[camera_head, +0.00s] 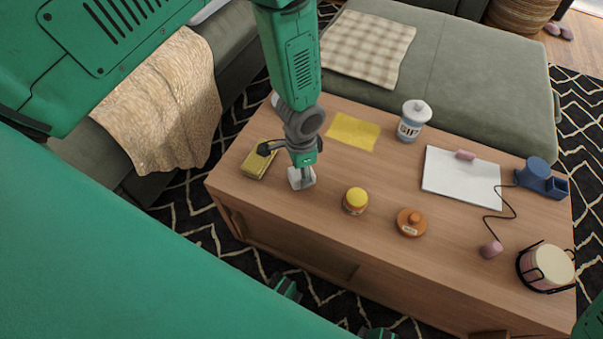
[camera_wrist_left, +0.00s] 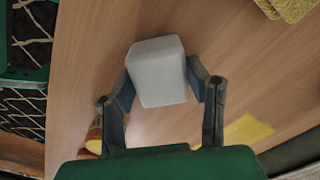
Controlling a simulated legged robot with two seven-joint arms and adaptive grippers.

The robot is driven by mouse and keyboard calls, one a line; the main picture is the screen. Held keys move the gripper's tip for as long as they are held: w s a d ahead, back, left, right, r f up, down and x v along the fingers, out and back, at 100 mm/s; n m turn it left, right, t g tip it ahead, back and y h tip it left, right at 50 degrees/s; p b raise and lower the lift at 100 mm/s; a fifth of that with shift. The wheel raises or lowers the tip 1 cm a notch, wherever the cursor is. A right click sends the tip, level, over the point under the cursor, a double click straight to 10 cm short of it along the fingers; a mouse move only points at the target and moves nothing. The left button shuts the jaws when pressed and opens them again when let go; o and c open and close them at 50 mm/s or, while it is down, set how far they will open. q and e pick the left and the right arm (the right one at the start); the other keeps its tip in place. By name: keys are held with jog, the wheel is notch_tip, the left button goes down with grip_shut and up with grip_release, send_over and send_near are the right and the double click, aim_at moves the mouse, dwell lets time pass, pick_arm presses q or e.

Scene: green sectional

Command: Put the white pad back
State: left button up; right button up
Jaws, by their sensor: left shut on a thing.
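The white pad (camera_head: 301,179) is a small pale block near the front left part of the wooden table (camera_head: 330,225). My left gripper (camera_head: 302,168) points down and is shut on it. In the left wrist view the pad (camera_wrist_left: 157,72) sits between the two fingers of the gripper (camera_wrist_left: 161,85), its pale faces clear. Whether its underside touches the tabletop I cannot tell. My right gripper does not show.
A yellow-green folded cloth or sponge (camera_head: 258,163) lies left of the pad. A yellow sheet (camera_head: 354,132) is behind, a yellow-lidded jar (camera_head: 355,201) and an orange lidded pot (camera_head: 411,222) to the right. A white board (camera_head: 455,185) lies farther right. Bare wood surrounds the pad.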

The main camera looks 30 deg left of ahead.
pick_arm(q)
jog(key=shift+c, duration=0.5)
jog(key=shift+d, duration=0.1)
jog(key=shift+f, duration=0.15)
jog(key=o, duration=1.1)
jog(key=shift+d, duration=0.1)
